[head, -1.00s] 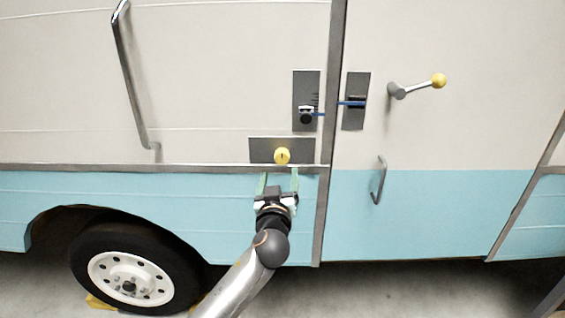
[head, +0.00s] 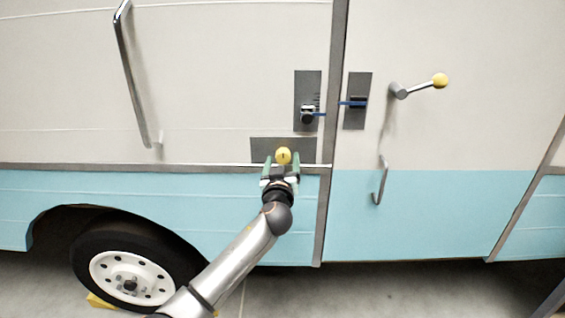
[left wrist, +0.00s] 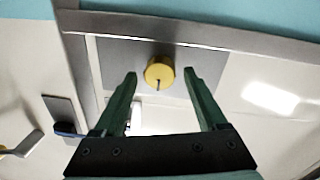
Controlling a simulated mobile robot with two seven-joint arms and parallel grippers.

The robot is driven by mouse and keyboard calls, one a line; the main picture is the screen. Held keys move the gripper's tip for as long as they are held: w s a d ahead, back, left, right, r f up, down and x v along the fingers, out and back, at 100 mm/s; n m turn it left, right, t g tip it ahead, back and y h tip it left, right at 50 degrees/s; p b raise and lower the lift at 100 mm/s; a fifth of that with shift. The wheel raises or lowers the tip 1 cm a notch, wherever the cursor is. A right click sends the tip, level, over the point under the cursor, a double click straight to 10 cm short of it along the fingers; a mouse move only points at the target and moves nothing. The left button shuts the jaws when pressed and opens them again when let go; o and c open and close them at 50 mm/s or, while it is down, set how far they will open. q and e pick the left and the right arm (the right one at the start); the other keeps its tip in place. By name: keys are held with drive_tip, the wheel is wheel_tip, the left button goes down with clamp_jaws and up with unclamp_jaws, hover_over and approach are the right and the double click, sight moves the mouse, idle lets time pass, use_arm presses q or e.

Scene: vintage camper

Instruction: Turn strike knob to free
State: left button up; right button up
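The strike knob is a round yellow knob (head: 283,156) with a dark pointer line, on a grey plate (head: 307,150) low on the camper's side. It also shows in the left wrist view (left wrist: 159,73), at the top middle. My left gripper (head: 282,160) is open, with its green fingers on either side of the knob in the head view. In the left wrist view its fingertips (left wrist: 160,73) flank the knob with a gap on each side, and nothing is held. Any marks on the plate are too small to read. My right gripper is not in view.
A latch (head: 307,115) on a grey plate sits above, with a blue strip reaching to a second plate (head: 357,100) on the door. A yellow-ended lever (head: 420,86), a small handle (head: 380,181) and a long grab rail (head: 137,90) stick out from the wall. A wheel (head: 130,277) is below left.

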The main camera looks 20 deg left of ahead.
use_arm(q)
drive_tip(key=c, duration=0.9)
clamp_jaws()
